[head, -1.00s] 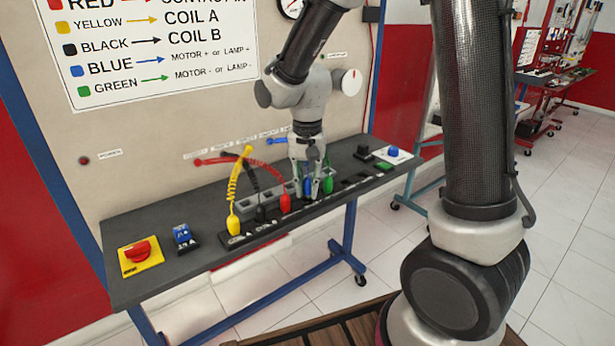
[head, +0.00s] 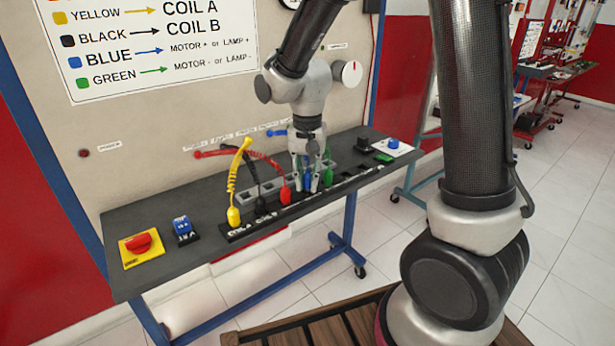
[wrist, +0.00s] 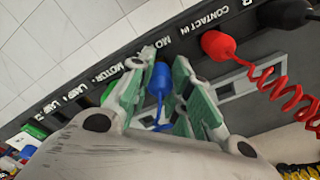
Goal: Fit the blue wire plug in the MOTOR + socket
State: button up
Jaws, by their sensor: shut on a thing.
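The blue wire plug (wrist: 160,76) is between the green-padded fingers of my gripper (wrist: 158,88) in the wrist view. My gripper is shut on it. In the head view, my gripper (head: 308,186) points down at the socket strip, with the blue plug (head: 308,181) between its fingers. The socket strip (wrist: 140,55) carries printed labels; the blue plug is at the cut-off "MO" label, between "MOTOR -" and "CONTACT IN". The fingers and plug cover the socket, so I cannot tell whether the plug is seated.
A red plug (wrist: 217,45) stands beside my gripper at "CONTACT IN", with a coiled red wire. Black and yellow plugs (head: 234,216) stand farther left. A green plug (head: 329,174) is close on the right. A red rotary switch (head: 140,243) sits at the bench's left end.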

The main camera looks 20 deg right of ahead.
jog(key=shift+f, duration=0.65)
jog(key=o, duration=0.6)
jog(key=shift+r, duration=0.1)
jog(key=shift+r, duration=2.65)
jog(key=shift+r, duration=1.1)
jog(key=o, duration=0.6)
